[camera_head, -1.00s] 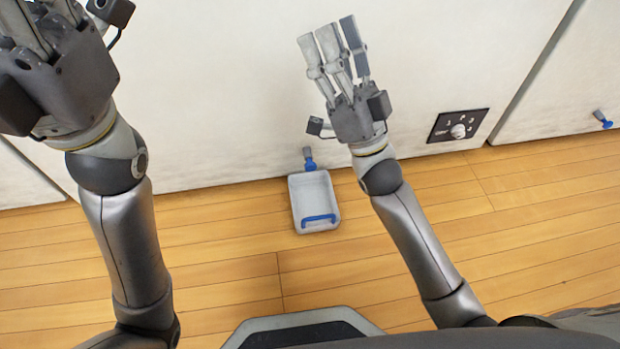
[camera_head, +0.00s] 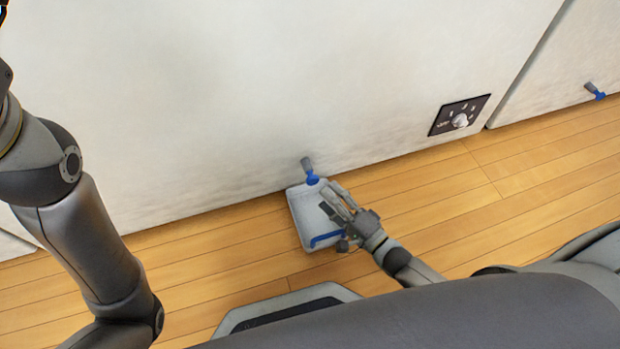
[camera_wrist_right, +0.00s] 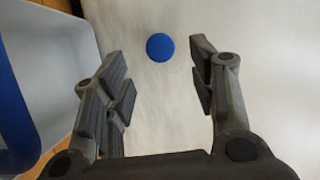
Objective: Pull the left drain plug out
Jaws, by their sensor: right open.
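The left drain plug (camera_head: 312,178) is a small blue cap on a grey spout low on the white wall panel, above the tray. In the right wrist view the blue cap (camera_wrist_right: 160,47) shows as a round disc between and beyond the fingertips, apart from them. My right gripper (camera_head: 334,199) is low over the tray's right side, just below the plug. It is open and empty, with its fingers (camera_wrist_right: 158,65) spread on both sides in the right wrist view. My left arm is at the left edge; its gripper is out of view.
A light grey tray (camera_head: 297,210) with a blue handle (camera_head: 325,240) lies on the wooden floor beneath the plug. A black dial plate (camera_head: 442,123) is on the wall to the right. Another blue plug (camera_head: 597,94) is at the far right. The floor between is clear.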

